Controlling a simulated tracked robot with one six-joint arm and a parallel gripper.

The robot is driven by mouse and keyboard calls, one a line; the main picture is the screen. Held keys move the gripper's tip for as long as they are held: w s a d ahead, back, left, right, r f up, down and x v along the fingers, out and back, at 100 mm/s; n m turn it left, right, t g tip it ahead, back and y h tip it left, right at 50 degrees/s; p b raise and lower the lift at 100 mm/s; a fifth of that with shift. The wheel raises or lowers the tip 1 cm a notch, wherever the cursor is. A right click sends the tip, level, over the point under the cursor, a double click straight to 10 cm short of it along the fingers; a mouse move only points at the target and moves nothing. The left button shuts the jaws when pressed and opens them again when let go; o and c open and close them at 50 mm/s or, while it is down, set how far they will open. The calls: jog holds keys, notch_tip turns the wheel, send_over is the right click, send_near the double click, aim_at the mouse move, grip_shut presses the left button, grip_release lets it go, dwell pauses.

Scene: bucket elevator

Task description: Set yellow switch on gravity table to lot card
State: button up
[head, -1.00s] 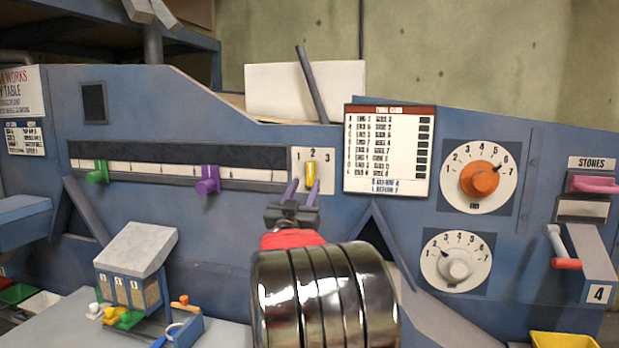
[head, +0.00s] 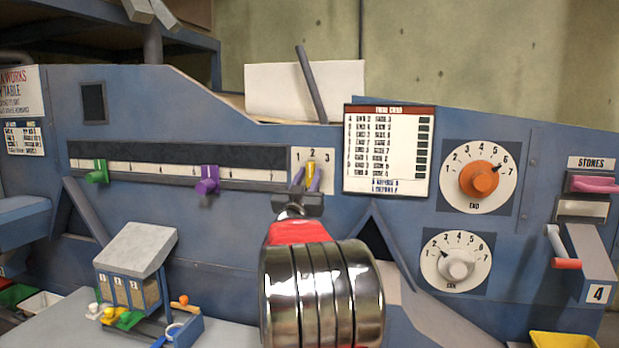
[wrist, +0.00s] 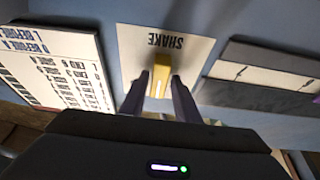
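The yellow switch (head: 310,171) sits on a white plate (head: 327,181) marked 1, 2, 3, near the middle mark. The wrist view shows this yellow switch (wrist: 160,78) and the plate's word SHAKE. My gripper (head: 307,180) is at the switch, with its purple fingers on either side; in the wrist view my gripper (wrist: 160,82) straddles it. The fingers look apart, with no clear grip on it. A small card (head: 23,138) hangs at the far left; its writing is too small to read, so I cannot tell whether it is the lot card.
A large card headed TUNE CARD (head: 388,152) is right of the switch. An orange dial (head: 479,180) and a white dial (head: 457,264) are farther right. Green (head: 97,172) and purple (head: 207,180) sliders sit on a scale to the left. A small sample box (head: 138,265) stands lower left.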

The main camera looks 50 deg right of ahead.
jog(key=shift+r, duration=0.1)
grip_shut()
jog(key=shift+n+t, duration=0.3)
jog(key=shift+n, duration=0.5)
jog(key=n+t+y, duration=0.1)
jog(key=n, duration=0.2)
jog(key=n+t+y, duration=0.1)
jog(key=n+t, duration=0.1)
jog(key=n, duration=0.1)
jog(key=shift+w+n+t+y, duration=0.1)
jog(key=shift+n+t+y, duration=0.15)
jog(key=shift+n+y, duration=0.75)
jog(key=shift+n+t+y, duration=0.25)
jog(key=shift+n+y, duration=0.05)
jog(key=shift+n, duration=1.4)
jog(key=shift+a, duration=0.1)
jog(key=shift+o, duration=0.2)
grip_release()
jog(key=shift+o, duration=1.2)
